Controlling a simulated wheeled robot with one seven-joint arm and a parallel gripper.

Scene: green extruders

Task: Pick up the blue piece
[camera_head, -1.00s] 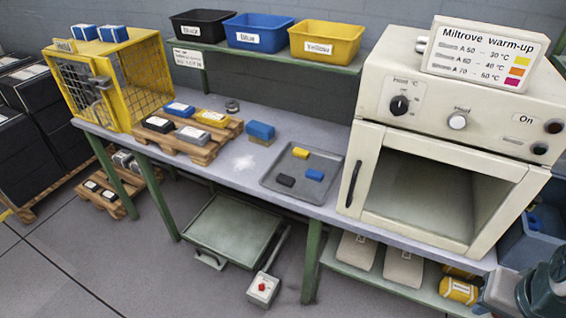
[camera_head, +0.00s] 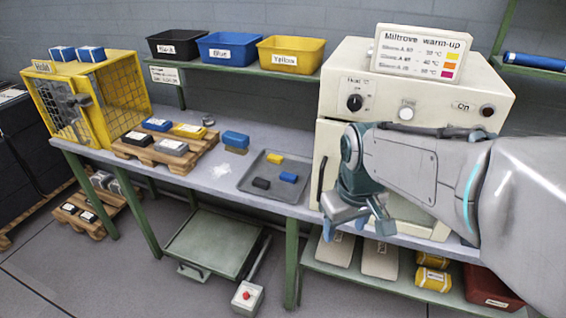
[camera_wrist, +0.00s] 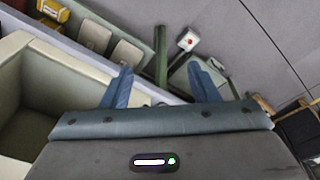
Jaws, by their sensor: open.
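A small blue piece (camera_head: 288,177) lies on the right side of a grey tray (camera_head: 246,184) on the workbench. A yellow piece (camera_head: 275,159) and a black piece (camera_head: 261,183) share the tray. My gripper (camera_head: 358,226) is in front of the oven, to the right of the tray and apart from it. In the wrist view my gripper (camera_wrist: 163,86) shows two blue fingers spread apart with nothing between them. The blue piece is not visible in the wrist view.
The oven (camera_head: 340,128) stands right of the tray, partly hidden by my arm. Black, blue (camera_head: 232,50) and yellow bins stand on the shelf above.

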